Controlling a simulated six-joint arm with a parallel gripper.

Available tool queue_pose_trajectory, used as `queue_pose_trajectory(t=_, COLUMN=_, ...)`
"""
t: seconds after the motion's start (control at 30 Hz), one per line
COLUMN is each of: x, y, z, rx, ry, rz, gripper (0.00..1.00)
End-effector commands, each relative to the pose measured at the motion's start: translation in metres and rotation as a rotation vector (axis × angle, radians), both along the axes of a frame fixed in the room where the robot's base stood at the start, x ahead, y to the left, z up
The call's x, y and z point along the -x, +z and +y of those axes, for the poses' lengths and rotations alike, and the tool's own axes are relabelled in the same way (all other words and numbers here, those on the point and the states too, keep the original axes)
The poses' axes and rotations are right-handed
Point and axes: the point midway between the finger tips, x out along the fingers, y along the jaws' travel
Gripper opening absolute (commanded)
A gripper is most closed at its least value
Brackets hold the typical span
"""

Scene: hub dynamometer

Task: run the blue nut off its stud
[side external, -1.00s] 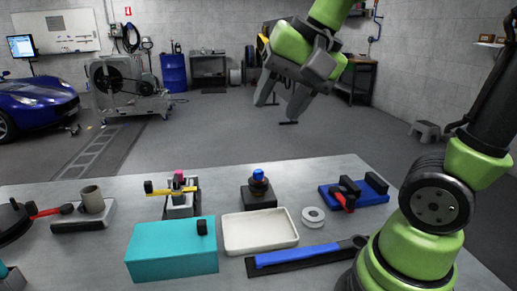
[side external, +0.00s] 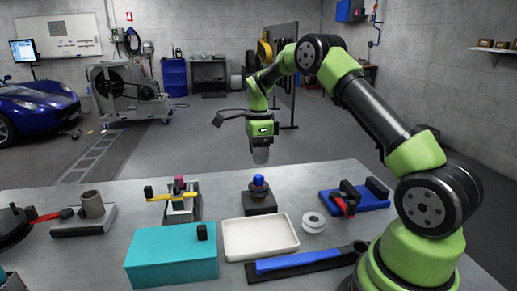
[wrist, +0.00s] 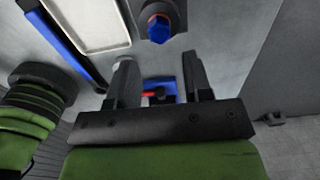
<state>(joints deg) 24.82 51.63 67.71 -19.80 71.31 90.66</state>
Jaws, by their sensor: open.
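The blue nut (side external: 258,180) sits on top of its stud on a dark square block (side external: 259,202) towards the back middle of the table. It also shows in the wrist view (wrist: 159,29), with a rusty ring beneath it. My gripper (side external: 261,157) points down, above the nut and apart from it in the side view. In the wrist view my gripper (wrist: 158,68) has its two fingers spread with nothing held between them. The nut lies beyond the fingertips there, roughly in line with the gap. The stud itself is mostly hidden under the nut.
A white tray (side external: 227,237) lies in front of the block, with a white ring (side external: 313,222) beside it. A blue fixture with a red handle (side external: 375,200) is at right. A clamp-like fixture (side external: 181,210) is at left, behind a teal box (side external: 170,262).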

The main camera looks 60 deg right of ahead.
Motion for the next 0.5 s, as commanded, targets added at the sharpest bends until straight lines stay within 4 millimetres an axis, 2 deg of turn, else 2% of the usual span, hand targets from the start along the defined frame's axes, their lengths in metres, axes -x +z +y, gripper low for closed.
queue_pose_trajectory(t=0.3, x=0.001, y=-0.042, z=0.001, rx=-0.004, ry=0.004, rz=0.001, gripper=0.46)
queue_pose_trajectory(t=0.5, x=0.000, y=-0.063, z=0.001, rx=-0.002, ry=0.004, rz=0.001, gripper=0.46)
